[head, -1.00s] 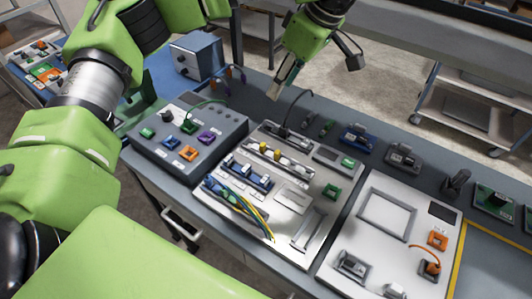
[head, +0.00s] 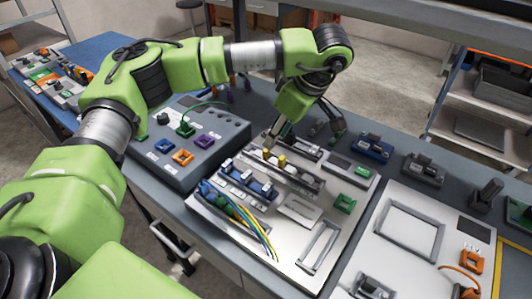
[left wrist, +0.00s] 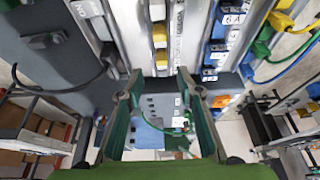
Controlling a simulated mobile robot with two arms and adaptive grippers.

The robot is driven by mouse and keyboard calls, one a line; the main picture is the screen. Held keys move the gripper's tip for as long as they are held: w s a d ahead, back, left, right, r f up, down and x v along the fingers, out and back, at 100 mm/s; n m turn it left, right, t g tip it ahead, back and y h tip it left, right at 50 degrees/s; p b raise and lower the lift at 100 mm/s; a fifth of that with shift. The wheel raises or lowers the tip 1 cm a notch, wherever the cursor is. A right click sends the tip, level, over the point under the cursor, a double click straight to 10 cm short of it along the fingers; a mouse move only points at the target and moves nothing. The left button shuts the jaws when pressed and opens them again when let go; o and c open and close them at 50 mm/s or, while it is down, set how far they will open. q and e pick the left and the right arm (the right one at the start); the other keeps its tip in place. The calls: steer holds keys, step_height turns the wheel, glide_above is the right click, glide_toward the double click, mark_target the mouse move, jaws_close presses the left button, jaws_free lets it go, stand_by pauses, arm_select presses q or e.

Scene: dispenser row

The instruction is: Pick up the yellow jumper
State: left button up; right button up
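Two small yellow jumpers sit side by side on a rail of terminal blocks on the light panel; the clearer one (head: 282,160) is just right of the other (head: 267,154). In the left wrist view, two yellow pieces stand in line on the rail, one farther up (left wrist: 159,34) and one nearer the fingers (left wrist: 161,60). My left gripper (head: 272,140) is just above the rail by the yellow jumpers. In the left wrist view its fingers (left wrist: 158,88) are apart with nothing between them. My right gripper is not in view.
A blue terminal row (head: 247,180) and a bundle of coloured wires (head: 240,222) lie in front of the rail. A grey box with coloured sockets (head: 190,145) is to the left. A green part (head: 344,203) and a white framed panel (head: 408,232) are to the right.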

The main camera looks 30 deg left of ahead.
mark_target(266, 150)
arm_select(q)
steer(key=shift+a+f, duration=0.2)
steer(key=shift+f, duration=0.4)
steer(key=shift+a+f+p, duration=0.2)
steer(key=shift+f+p, duration=0.05)
steer(key=shift+p, duration=0.1)
steer(key=p+x, duration=0.1)
steer(key=x, duration=0.2)
steer(key=shift+s+a+f, duration=0.1)
steer(key=shift+a+f, duration=0.15)
steer(key=shift+f, duration=0.05)
steer(key=shift+a+f, duration=0.15)
steer(key=shift+f, duration=0.25)
steer(key=c, duration=0.8)
